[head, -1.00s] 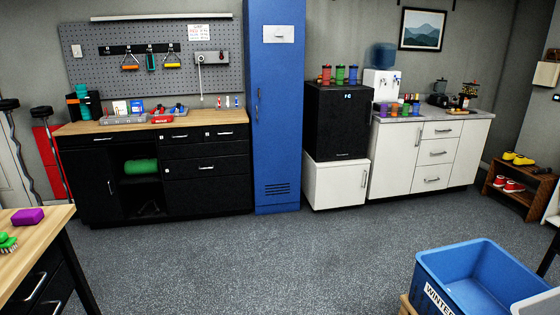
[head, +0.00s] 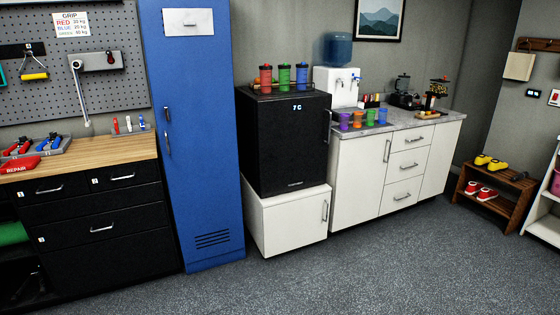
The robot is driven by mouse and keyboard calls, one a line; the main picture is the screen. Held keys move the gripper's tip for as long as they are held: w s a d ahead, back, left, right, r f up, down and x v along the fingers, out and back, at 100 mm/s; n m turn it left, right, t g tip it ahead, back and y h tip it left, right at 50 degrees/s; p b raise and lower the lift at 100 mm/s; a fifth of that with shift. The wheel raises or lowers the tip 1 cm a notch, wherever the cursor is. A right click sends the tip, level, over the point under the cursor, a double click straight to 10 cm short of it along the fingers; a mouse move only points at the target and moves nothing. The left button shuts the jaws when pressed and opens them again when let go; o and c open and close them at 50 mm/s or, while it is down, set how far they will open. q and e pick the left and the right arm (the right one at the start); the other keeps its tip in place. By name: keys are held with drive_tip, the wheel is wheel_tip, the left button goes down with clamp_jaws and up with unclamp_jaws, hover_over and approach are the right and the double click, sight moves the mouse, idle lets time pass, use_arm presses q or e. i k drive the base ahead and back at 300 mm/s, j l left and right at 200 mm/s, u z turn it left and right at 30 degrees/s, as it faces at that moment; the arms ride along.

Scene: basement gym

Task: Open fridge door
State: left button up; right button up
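A black mini fridge (head: 285,145) stands in the middle of the head view, on top of a white cabinet (head: 290,222). Its door is shut. A small display near its top reads 7 C. A dark vertical handle (head: 326,127) shows at the right edge of its front. Red and green shaker bottles (head: 284,76) stand on top of the fridge. Neither of my grippers is in view.
A tall blue locker (head: 195,150) stands left of the fridge, beside a black workbench (head: 110,245). A white counter (head: 370,175) with a water dispenser (head: 336,87) stands to the right. A shoe rack (head: 492,195) is further right. The grey floor (head: 400,265) in front is clear.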

sight(293, 132)
drive_tip(key=i+j+z, duration=0.1)
drive_tip(key=i, duration=0.6)
drive_tip(key=i+j+z, duration=0.15)
drive_tip(key=i, duration=0.5)
